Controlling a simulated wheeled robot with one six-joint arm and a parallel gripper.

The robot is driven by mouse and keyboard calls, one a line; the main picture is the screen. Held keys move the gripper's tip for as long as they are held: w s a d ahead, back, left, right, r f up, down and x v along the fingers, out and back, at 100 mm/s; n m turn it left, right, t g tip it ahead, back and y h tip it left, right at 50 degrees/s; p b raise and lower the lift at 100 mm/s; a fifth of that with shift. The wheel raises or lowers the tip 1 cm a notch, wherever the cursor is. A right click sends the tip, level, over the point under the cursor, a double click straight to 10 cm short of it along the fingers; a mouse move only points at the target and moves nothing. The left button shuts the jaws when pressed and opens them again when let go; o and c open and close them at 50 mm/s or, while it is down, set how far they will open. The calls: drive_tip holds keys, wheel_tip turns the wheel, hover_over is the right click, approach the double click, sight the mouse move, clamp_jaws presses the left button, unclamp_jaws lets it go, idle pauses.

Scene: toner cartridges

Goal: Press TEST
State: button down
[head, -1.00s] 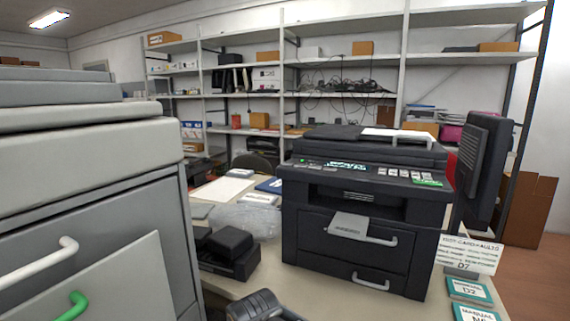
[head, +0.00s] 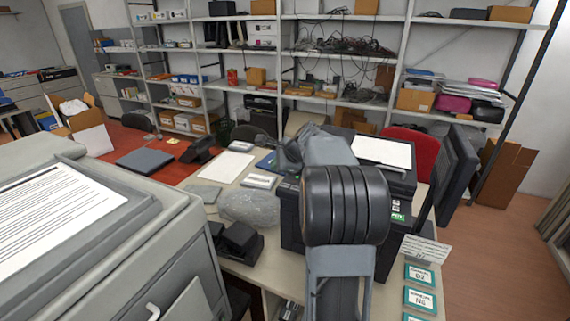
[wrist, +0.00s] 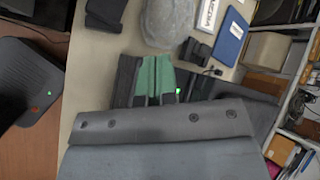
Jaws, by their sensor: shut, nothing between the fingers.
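The black printer (head: 404,178) stands on the table, with a white sheet on its top. Its control panel is largely hidden behind my arm in the head view. A small green label (head: 398,217) shows at the panel's right end; its lettering is too small to read surely. In the wrist view, a green light (wrist: 178,91) glows beside my gripper (wrist: 151,60). My gripper is shut and empty, its green-faced fingers side by side over the dark printer. In the head view my arm reaches over the printer's front and hides the fingertips. I cannot tell whether they touch anything.
A clear plastic bag (head: 250,207) and a black device (head: 240,241) lie left of the printer. A dark monitor (head: 457,176) and a standing card (head: 425,250) are at its right. A large grey machine (head: 150,240) fills the left foreground. Shelves line the back wall.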

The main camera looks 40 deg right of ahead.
sight(284, 186)
drive_tip(key=d+r+m, duration=0.1)
drive_tip(key=w+d+r+m+p, duration=0.1)
drive_tip(key=d, duration=0.1)
drive_tip(key=shift+d+r+t, duration=0.2)
drive_tip(key=shift+r+t, duration=0.1)
drive_tip(key=shift+r, duration=0.1)
wheel_tip(284, 186, down, 9)
drive_tip(key=b, duration=0.7)
drive_tip(key=shift+r, duration=0.1)
drive_tip(key=shift+f, duration=0.2)
idle(1.8)
drive_tip(key=shift+f, duration=0.2)
drive_tip(key=shift+f+b, duration=0.4)
drive_tip(key=shift+b, duration=0.1)
idle(0.8)
drive_tip(key=shift+r, duration=0.1)
drive_tip(key=shift+r+p, duration=0.7)
drive_tip(key=shift+p, duration=0.05)
